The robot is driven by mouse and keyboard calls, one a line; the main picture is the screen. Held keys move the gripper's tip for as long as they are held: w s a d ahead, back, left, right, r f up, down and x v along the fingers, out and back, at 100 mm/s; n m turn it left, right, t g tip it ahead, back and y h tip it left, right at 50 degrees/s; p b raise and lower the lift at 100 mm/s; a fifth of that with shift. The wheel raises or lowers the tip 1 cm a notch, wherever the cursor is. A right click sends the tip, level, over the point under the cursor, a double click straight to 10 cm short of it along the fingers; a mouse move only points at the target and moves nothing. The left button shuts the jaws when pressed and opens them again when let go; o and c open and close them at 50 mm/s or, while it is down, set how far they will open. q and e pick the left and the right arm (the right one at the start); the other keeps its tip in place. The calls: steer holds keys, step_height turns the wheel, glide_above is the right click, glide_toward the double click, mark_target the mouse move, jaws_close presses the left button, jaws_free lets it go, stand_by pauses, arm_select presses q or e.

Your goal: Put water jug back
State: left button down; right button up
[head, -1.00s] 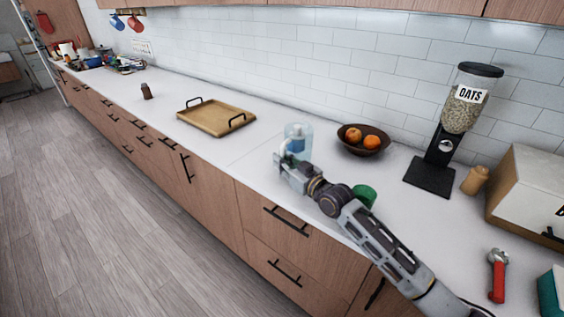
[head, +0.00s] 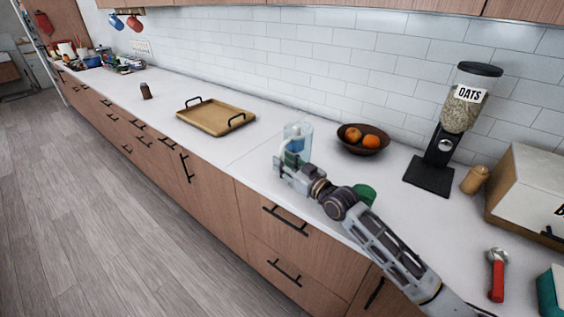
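A clear water jug (head: 299,137) with a bluish content stands upright on the white counter, left of the fruit bowl. My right gripper (head: 287,165) is at the near side of the jug, at the jug's lower part and handle side. The fingers overlap the jug in the picture, and I cannot tell whether they are closed on it. My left gripper is not in view.
A wooden tray (head: 222,121) with black handles lies to the left. A brown bowl (head: 350,147) with oranges stands behind right of the jug. A green object (head: 365,193) is partly behind my arm. An oats dispenser (head: 447,140) stands further right. Counter (head: 250,155) between tray and jug is clear.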

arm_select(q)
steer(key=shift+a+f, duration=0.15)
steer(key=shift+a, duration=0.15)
arm_select(e)
steer(key=v, duration=1)
steer(key=shift+s, duration=0.2)
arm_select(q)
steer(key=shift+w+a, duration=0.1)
arm_select(e)
steer(key=shift+d, duration=0.1)
